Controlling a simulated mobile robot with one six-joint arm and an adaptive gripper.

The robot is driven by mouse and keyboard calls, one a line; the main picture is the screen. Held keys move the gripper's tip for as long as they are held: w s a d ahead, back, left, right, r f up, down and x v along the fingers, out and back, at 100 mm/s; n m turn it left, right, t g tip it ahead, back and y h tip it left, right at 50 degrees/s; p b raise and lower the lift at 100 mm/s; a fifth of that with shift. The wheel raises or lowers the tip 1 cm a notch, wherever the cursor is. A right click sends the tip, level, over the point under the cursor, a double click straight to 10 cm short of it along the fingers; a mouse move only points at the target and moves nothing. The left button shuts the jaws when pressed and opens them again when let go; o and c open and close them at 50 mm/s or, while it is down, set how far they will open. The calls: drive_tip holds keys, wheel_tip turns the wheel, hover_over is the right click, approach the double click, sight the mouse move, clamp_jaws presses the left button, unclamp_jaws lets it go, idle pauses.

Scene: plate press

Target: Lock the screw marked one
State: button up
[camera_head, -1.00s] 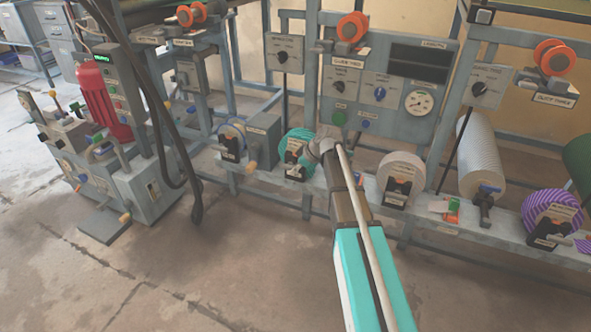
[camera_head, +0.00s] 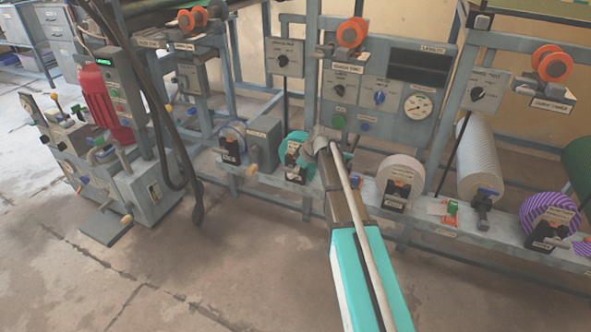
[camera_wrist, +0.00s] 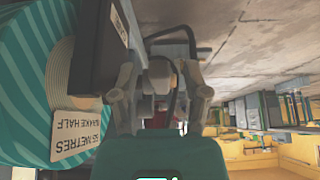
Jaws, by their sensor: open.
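I cannot read a mark "one" on any screw in either view, so I cannot tell which screw it is. My gripper (camera_head: 318,142) is at the bench rail, right beside a teal striped roll (camera_head: 295,146) in the head view. In the wrist view my gripper (camera_wrist: 160,78) is open, with a finger on each side of a small pale grey, knob-like part (camera_wrist: 160,72). I cannot tell whether the fingers touch that part. The teal roll (camera_wrist: 28,75) fills the left of the wrist view, its label upside down. My arm hides part of the rail in the head view.
A white roll (camera_head: 402,172) and a purple striped roll (camera_head: 549,212) stand further right on the rail. A control panel (camera_head: 385,85) with knobs and a gauge rises behind. A grey machine with a red cylinder (camera_head: 104,108) stands left. The floor in front is clear.

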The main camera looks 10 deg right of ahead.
drive_tip(key=shift+w+a+r+g+h+p, duration=0.1)
drive_tip(key=shift+r+g+h+p, duration=0.2)
drive_tip(key=shift+g+h+p, duration=0.15)
drive_tip(key=shift+r+p, duration=0.15)
drive_tip(key=shift+p, duration=0.15)
drive_tip(key=p+v, duration=1.2)
drive_tip(key=v, duration=0.1)
drive_tip(key=shift+r, duration=0.15)
drive_tip(key=s+a+m+g+h, duration=0.15)
drive_tip(key=s+m, duration=0.25)
drive_tip(key=s, duration=0.4)
drive_tip(key=s+a+f+m+h, duration=0.1)
drive_tip(key=s+a+m, duration=0.2)
drive_tip(key=s, duration=0.6)
drive_tip(key=s+a+m+g+h, duration=0.15)
drive_tip(key=s+m, duration=0.25)
drive_tip(key=s, duration=0.4)
wheel_tip(320, 180, up, 31)
drive_tip(key=p, duration=3.1)
drive_tip(key=shift+p, duration=0.4)
